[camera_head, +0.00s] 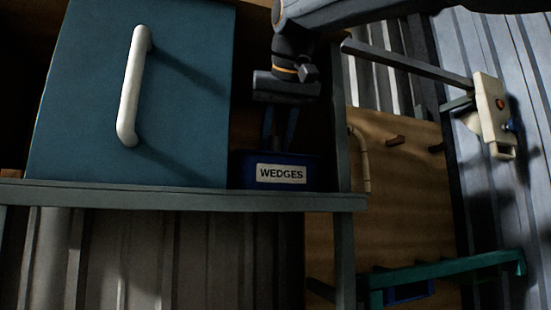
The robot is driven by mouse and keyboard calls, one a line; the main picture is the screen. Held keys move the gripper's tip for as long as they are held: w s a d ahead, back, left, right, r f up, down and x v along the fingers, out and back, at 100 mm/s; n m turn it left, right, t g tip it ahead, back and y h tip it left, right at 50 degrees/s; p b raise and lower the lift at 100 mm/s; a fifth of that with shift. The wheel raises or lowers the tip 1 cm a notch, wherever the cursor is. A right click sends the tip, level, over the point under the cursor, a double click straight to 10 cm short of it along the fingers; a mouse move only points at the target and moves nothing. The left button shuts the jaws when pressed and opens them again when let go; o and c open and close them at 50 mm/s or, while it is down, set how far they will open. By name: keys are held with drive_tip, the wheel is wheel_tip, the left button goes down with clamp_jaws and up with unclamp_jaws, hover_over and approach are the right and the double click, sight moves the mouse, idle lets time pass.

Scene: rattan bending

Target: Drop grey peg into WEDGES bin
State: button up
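The WEDGES bin (265,184) is a dark blue bin with a white label reading WEDGES, standing on a grey shelf. My gripper (279,143) points straight down over the bin. Its two dark fingers are apart, with a gap between them. The fingertips are at or just behind the bin's upper rim, in deep shadow. I cannot make out the grey peg, and I cannot tell whether anything is between the fingertips. The inside of the bin is hidden by its front wall.
A teal cabinet (85,110) with a white handle (133,85) stands close left of the bin. A grey shelf post (342,130) rises close on the right. The shelf's front edge (170,198) runs below. A wooden pegboard (400,190) and a green rail (440,268) are further right.

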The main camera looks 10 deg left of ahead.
sight(275, 163)
wheel_tip(275, 163, down, 2)
drive_tip(key=shift+f, duration=0.15)
drive_tip(key=shift+w+a+f+p, duration=0.1)
drive_tip(key=shift+w+f+p, duration=0.1)
drive_tip(key=shift+f+p, duration=0.25)
drive_tip(key=shift+f, duration=0.1)
drive_tip(key=shift+f, duration=0.1)
drive_tip(key=shift+f+b, duration=0.35)
drive_tip(key=shift+b, duration=0.1)
drive_tip(key=shift+f, duration=0.2)
drive_tip(key=o, duration=1.1)
drive_tip(key=shift+r, duration=0.1)
